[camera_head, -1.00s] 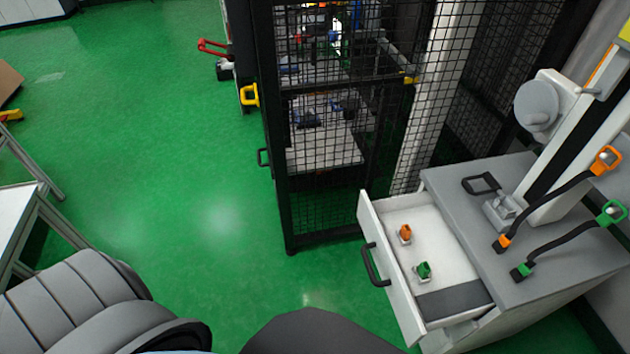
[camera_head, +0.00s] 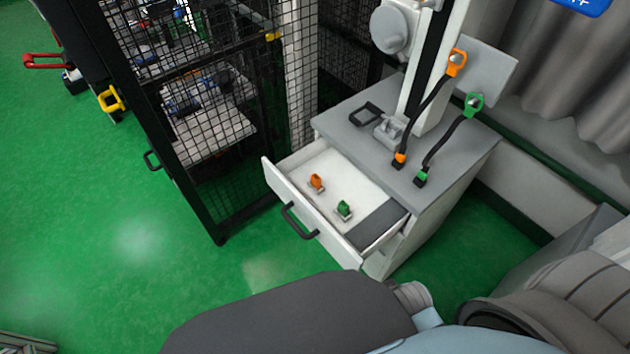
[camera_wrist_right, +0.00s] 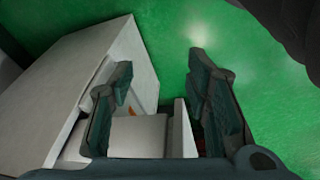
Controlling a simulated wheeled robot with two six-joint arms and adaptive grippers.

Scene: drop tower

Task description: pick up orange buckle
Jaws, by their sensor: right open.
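The orange buckle (camera_head: 316,181) stands on a small pale base inside the open white drawer (camera_head: 312,228), toward its back left in the head view. A green buckle (camera_head: 344,208) stands beside it, nearer the dark grey section. My right gripper (camera_wrist_right: 160,66) is open and empty in the right wrist view, with the white cabinet and drawer beyond its fingers. A sliver of orange shows there by the left finger, too small to identify surely. The right gripper's fingers do not show in the head view. My left gripper is in neither view.
The grey cabinet top (camera_head: 450,158) carries an orange-ended strap (camera_head: 430,105), a green-ended strap (camera_head: 447,140) and a white column. A black mesh cage (camera_head: 225,190) stands left of the drawer.

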